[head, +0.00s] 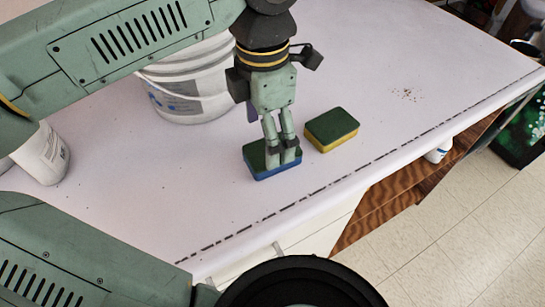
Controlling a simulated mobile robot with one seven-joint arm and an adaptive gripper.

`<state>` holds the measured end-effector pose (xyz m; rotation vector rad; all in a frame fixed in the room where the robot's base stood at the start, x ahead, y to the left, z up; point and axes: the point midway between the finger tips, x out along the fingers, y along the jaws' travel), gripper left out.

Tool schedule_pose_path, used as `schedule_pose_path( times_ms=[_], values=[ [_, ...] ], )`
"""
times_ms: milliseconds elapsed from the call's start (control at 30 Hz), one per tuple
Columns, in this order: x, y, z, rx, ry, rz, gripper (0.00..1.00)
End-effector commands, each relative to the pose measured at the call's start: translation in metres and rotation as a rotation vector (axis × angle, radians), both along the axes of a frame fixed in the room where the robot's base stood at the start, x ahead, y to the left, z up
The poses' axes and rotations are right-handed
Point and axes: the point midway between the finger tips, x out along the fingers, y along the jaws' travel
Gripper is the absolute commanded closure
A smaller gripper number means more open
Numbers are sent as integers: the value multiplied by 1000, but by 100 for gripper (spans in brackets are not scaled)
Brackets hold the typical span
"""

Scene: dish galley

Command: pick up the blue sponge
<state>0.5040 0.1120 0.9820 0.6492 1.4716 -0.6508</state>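The blue sponge (262,173) lies on the white counter, with a dark green top and a blue lower layer. My gripper (281,160) points down at it from above. Its two fingers overlap the right part of the sponge in the head view, with a narrow gap between them. The fingers hide part of the green top. I cannot tell whether the fingertips press on the sponge, straddle it or hover just above it. The sponge looks flat and close to the counter.
A second sponge (331,130), green over yellow, lies just right of my gripper. A white bucket (190,88) stands behind to the left, and a white container (40,155) at the far left.

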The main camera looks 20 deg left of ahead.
Motion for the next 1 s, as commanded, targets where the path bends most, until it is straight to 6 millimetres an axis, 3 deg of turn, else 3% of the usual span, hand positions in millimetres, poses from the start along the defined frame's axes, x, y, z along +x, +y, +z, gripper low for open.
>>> schedule_pose_path(
  times_ms=[400, 633, 1000],
  values=[
    [-2, 0, -52, 1, 1, -1, 22],
    [-1, -1, -50, 0, 0, -1, 23],
    [-1, -1, -50, 0, 0, -1, 48]
  ],
)
